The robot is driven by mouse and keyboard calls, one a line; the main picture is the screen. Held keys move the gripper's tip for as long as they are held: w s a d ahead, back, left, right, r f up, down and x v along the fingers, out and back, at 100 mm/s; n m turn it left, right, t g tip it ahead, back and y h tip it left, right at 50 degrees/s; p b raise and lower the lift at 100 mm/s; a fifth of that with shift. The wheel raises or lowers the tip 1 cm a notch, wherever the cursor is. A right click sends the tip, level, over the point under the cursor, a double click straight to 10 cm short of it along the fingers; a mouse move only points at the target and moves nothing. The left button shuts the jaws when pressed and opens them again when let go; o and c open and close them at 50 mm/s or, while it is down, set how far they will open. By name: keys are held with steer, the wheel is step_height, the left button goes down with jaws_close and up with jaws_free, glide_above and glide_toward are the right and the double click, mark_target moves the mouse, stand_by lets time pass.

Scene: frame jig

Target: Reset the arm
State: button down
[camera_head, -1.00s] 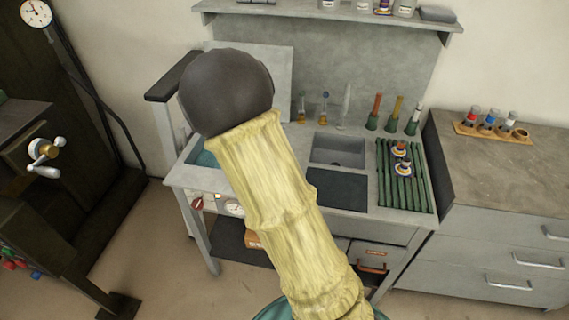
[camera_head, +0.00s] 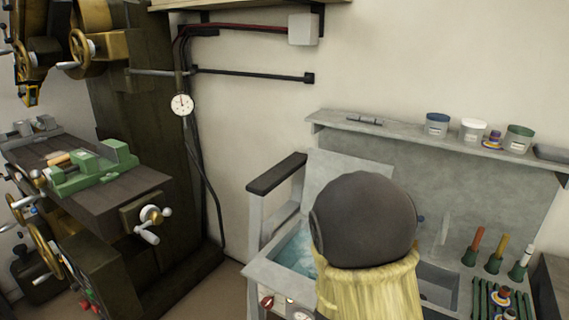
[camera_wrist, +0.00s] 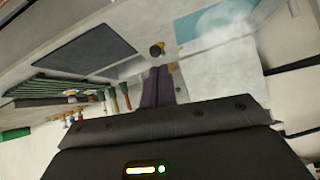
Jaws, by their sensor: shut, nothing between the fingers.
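My gripper (camera_wrist: 158,75) shows in the wrist view as two dark purple fingers side by side, shut with nothing between them. The fingers point toward a grey surface of the bench. A small round brass-and-dark piece (camera_wrist: 157,49) appears just past the fingertips; I cannot tell the gap between them. In the head view my arm shows as a dark round joint and a pale yellow sleeve, in front of the grey bench. The gripper itself is hidden there.
A shelf (camera_head: 400,135) holds several pots. A milling machine (camera_head: 100,190) with cranks stands left. Open wall lies between.

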steer(key=s+a+r+n+g+y+p, duration=0.3)
steer(key=s+r+n+g+y+p, duration=0.2)
steer(key=s+r+n, duration=0.3)
steer(key=s+r, duration=0.3)
steer(key=s, duration=0.2)
steer(key=shift+s+g+p, duration=0.2)
steer(key=shift+g+p, duration=0.1)
steer(key=shift+w, duration=0.1)
stand_by(1.5)
steer(key=shift+s+a, duration=0.15)
steer(key=shift+s, duration=0.05)
